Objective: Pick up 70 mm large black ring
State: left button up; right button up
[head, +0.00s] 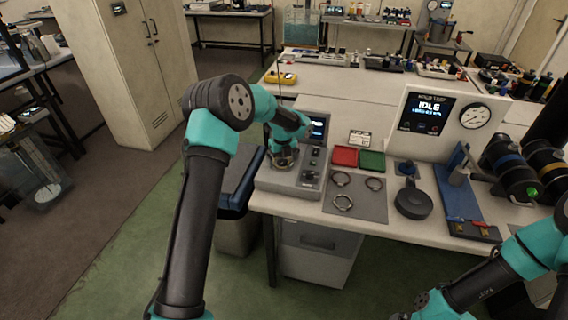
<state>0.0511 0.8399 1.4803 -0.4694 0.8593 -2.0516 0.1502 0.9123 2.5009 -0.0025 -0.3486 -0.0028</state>
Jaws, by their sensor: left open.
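Several thin rings lie on a grey mat (372,209) on the bench: one at the back left (341,171), one at the right (382,184) and one at the front (350,202). They look dark grey to metallic, and I cannot tell which is the 70 mm large black ring. My left gripper (283,160) is open over the grey instrument (290,183) left of the mat, apart from these rings. Its fingers are small and partly hidden by my arm. My right arm comes in at the lower right; its gripper is outside the view.
A red tray (345,156) and a green tray (372,160) stand behind the mat. A round black device (413,204) and a blue fixture (460,200) stand to the right. A white panel reading IDLE (425,138) rises behind. The bench's front edge is close to the mat.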

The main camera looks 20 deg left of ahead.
dwell(0.3)
pick_arm(q)
jog(key=c, duration=0.9)
jog(key=shift+o, duration=0.2)
jog(key=shift+r, duration=0.1)
jog(key=shift+r, duration=0.45)
notch_tip(320, 180, up, 3)
jog(key=shift+f, duration=0.15)
jog(key=s+d, duration=0.3)
jog(key=s, duration=0.4)
jog(key=s+d+r, duration=0.1)
jog(key=s+d, duration=0.2)
jog(key=s, duration=0.4)
jog(key=shift+s+d, duration=0.25)
jog(key=shift+d, duration=0.15)
jog(key=shift+r, duration=0.1)
